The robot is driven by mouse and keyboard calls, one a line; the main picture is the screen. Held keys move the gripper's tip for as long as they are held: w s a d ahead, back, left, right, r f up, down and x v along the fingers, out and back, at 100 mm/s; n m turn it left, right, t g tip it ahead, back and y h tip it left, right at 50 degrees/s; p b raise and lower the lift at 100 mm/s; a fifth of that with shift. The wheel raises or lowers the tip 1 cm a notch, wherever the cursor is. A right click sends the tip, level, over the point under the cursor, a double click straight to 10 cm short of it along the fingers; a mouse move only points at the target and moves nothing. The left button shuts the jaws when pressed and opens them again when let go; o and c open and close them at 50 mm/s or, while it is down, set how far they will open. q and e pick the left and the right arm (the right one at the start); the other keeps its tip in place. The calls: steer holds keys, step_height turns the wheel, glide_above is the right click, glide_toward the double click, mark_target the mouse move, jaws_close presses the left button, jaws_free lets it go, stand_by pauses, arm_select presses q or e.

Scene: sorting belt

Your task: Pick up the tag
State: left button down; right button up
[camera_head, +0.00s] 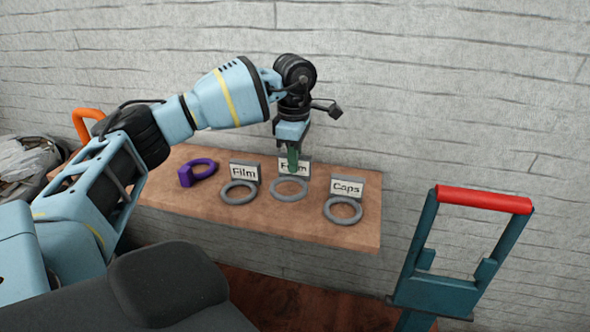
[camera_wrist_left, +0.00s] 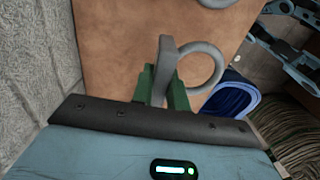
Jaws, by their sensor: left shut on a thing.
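Three grey tags, each an upright label plate with a flat ring at its foot, stand in a row on the brown table. The left one (camera_head: 244,171) reads "Film" and the right one (camera_head: 346,187) reads "Caps". The middle tag (camera_head: 302,166) is partly covered by my left gripper (camera_head: 293,160), so its word shows only in part. In the left wrist view, the green fingers of the gripper (camera_wrist_left: 161,88) are shut on the plate of this tag (camera_wrist_left: 166,58). Its ring (camera_wrist_left: 203,68) lies beside them. I cannot tell whether the tag is clear of the table. My right gripper is not in view.
A teal frame with a red handle (camera_head: 484,199) stands to the right. A grey wall (camera_head: 430,90) rises close behind the table. A bin with pale contents (camera_head: 22,157) is at far left.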

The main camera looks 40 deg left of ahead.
arm_select(q)
steer(key=s+d+r, duration=0.1)
steer(key=s+d, duration=0.8)
steer(key=s, duration=0.4)
steer(key=shift+d, duration=0.15)
